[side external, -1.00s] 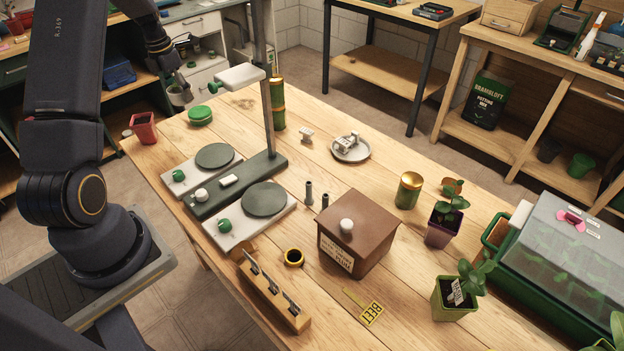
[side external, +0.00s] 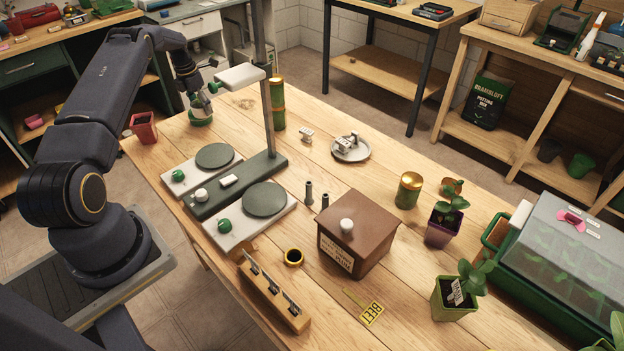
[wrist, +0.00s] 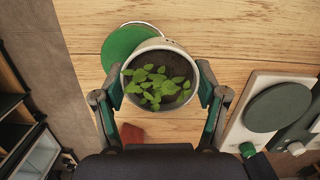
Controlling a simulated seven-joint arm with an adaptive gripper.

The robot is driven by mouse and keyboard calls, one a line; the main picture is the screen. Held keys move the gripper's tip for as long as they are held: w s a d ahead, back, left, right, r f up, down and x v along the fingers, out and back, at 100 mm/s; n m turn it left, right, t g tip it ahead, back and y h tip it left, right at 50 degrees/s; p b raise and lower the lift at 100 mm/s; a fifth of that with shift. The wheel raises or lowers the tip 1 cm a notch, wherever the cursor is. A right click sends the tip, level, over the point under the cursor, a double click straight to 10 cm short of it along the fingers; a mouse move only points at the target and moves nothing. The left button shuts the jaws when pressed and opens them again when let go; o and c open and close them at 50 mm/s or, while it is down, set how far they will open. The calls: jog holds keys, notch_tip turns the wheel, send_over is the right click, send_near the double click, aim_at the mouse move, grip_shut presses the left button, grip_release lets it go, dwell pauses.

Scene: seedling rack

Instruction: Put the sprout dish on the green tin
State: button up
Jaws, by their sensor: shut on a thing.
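The sprout dish (wrist: 158,80) is a round pale pot of dark soil with green sprouts, seen from above in the wrist view. My gripper (wrist: 160,97) is shut on it, with a finger on each side. The low round green tin (wrist: 122,52) shows behind the dish in the wrist view, partly covered by it. In the side view, my gripper (side external: 200,97) is over the green tin (side external: 201,121) at the table's far left. My fingers and the dish overlap the tin there, and I cannot tell whether dish and tin touch.
A red pot (side external: 144,128) stands left of the green tin. A stand with two round plates (side external: 265,199) and a tall post is in front and to the right. A tall green canister with gold bands (side external: 277,104) stands to the right. Bare wood lies between canister and tin.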

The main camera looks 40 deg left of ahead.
aim_at(197, 105)
jog(key=shift+f, duration=0.15)
jog(key=o, duration=1.2)
notch_tip(197, 105, up, 12)
jog(key=s, duration=0.1)
jog(key=shift+s, duration=0.25)
